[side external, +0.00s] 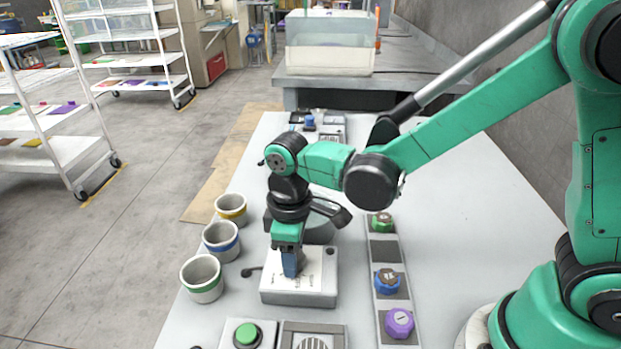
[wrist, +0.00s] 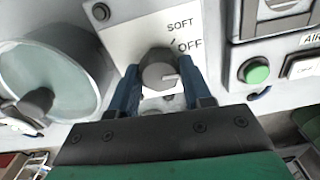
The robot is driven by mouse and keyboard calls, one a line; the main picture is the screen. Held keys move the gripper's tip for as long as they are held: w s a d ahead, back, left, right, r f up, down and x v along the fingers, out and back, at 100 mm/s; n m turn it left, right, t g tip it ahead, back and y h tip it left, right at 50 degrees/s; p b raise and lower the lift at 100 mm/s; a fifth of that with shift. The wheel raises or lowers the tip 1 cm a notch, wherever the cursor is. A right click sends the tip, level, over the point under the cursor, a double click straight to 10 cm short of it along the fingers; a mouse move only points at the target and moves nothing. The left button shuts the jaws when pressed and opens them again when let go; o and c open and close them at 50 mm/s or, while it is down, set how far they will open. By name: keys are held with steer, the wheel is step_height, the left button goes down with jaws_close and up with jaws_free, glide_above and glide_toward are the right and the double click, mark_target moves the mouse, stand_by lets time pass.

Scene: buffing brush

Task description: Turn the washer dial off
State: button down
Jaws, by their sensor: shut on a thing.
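The washer dial (wrist: 155,65) is a round grey knob with a pale pointer line, on a white panel (wrist: 120,30) marked SOFT and OFF. The pointer line faces right in the wrist view, below the OFF label (wrist: 190,44). My gripper (wrist: 160,85) has its blue fingers on both sides of the dial and is shut on it. In the side view my gripper (side external: 292,268) points down onto the white control box (side external: 300,296), and its fingers hide the dial there.
Three cups with yellow (side external: 231,208), blue (side external: 221,240) and green (side external: 202,278) bands stand left of the box. A strip with green, blue and purple knobs (side external: 399,323) lies to the right. A green button (side external: 246,334) is in front. A round basin (wrist: 40,60) is beside the panel.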

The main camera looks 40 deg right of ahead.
steer(key=shift+n, duration=0.5)
steer(key=shift+c, duration=1.9)
jaws_free()
steer(key=shift+r, duration=0.1)
steer(key=shift+r, duration=2.75)
